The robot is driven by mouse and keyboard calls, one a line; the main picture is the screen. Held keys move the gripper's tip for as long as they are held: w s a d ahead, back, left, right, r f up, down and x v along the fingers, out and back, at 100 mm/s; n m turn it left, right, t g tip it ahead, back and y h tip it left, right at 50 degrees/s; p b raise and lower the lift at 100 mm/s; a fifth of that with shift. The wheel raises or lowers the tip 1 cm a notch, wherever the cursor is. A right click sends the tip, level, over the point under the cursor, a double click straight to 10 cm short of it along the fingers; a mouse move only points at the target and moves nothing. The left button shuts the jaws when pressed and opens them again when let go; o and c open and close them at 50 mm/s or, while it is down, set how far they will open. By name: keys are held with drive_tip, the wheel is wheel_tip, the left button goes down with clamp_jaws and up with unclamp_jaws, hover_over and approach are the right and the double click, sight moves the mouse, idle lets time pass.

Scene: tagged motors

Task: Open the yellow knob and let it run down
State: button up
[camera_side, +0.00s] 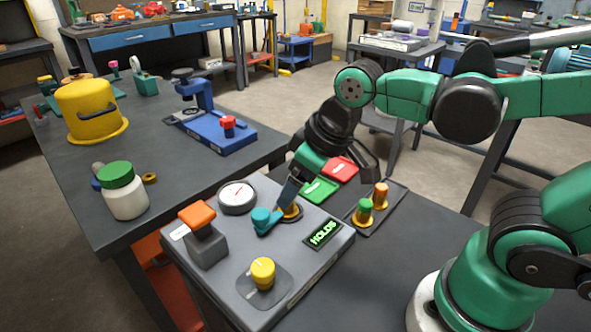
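The yellow knob (262,272) stands upright on a dark plate at the front of the grey control box (225,292). A pale mark shows on its top. My gripper (289,195) is above the back of the box, well apart from the yellow knob. It points down at a teal handle (262,220) with a brass base (291,212). A fingertip overlaps the handle in the picture; I cannot tell whether it touches or grips it. A lit display (323,233) on the box reads "HOLDS". A round white gauge (238,196) sits at the back left.
An orange-topped grey switch (197,216) rises at the box's left. A white jar (126,202) stands on the left bench.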

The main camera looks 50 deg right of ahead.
sight(263, 267)
drive_tip(key=a+n+g, duration=0.1)
drive_tip(key=a+n, duration=0.1)
drive_tip(key=a, duration=0.1)
drive_tip(key=s+a+f+n+g, duration=0.1)
drive_tip(key=a+n+g, duration=0.1)
drive_tip(key=a, duration=0.1)
drive_tip(key=a+f+n+g, duration=0.1)
drive_tip(key=a+n, duration=0.1)
drive_tip(key=a, duration=0.1)
drive_tip(key=shift+s+f+g+h, duration=0.2)
drive_tip(key=shift+g+h, duration=0.1)
drive_tip(key=shift+h, duration=0.1)
drive_tip(key=shift+a+f, duration=0.15)
drive_tip(key=shift+a, duration=0.05)
drive_tip(key=shift+f, duration=2.65)
clamp_jaws()
